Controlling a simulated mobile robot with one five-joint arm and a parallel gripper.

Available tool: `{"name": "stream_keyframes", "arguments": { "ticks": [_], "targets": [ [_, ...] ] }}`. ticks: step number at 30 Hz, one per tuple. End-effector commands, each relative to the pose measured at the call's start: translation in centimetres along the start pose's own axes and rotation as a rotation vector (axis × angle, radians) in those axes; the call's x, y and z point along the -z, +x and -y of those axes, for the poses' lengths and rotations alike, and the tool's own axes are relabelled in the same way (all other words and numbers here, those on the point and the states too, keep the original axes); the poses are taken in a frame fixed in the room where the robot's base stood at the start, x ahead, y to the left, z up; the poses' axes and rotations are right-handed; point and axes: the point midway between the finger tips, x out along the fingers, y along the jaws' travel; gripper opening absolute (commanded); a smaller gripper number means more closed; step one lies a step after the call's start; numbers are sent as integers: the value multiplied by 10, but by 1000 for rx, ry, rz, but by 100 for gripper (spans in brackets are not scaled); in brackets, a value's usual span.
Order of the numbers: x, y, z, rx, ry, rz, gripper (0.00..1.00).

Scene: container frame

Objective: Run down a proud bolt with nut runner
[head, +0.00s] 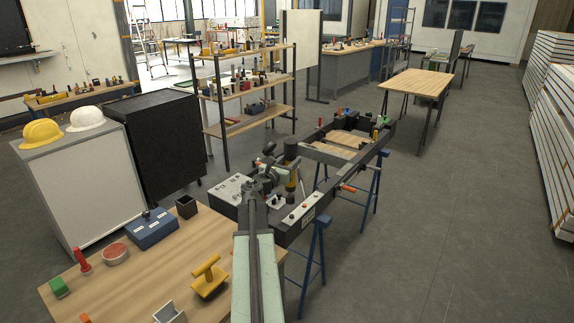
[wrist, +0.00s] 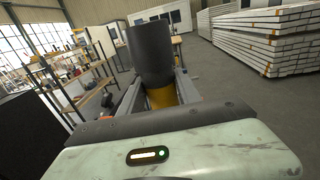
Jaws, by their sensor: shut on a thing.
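The nut runner (head: 291,152) has a black cylindrical top and a yellow section below. It stands about upright over the near end of the dark container frame (head: 325,198). My gripper (head: 285,184) is shut on it. In the wrist view the black cylinder (wrist: 150,55) rises above the jaws, and its yellow part (wrist: 162,96) sits between the fingers of my gripper (wrist: 159,90). The nut runner's lower end is hidden, so I cannot tell whether it touches anything. A pale plate (head: 231,187) with small dark fittings lies at the frame's near end. I cannot make out a proud bolt.
The frame rests on blue trestles (head: 318,255). A wooden bench (head: 135,275) at front left carries a blue box (head: 152,229), a yellow tool (head: 209,277) and other small items. A black cabinet (head: 160,145) and shelves (head: 245,95) stand behind.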

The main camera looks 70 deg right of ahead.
Motion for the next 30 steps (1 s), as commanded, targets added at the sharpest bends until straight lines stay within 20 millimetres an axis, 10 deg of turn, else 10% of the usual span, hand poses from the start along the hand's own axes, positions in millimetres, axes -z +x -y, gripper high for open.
{"name": "stream_keyframes", "arguments": {
  "ticks": [30],
  "targets": [
    [78, 18, -4, -12, -3, 1, 0]
  ]
}}
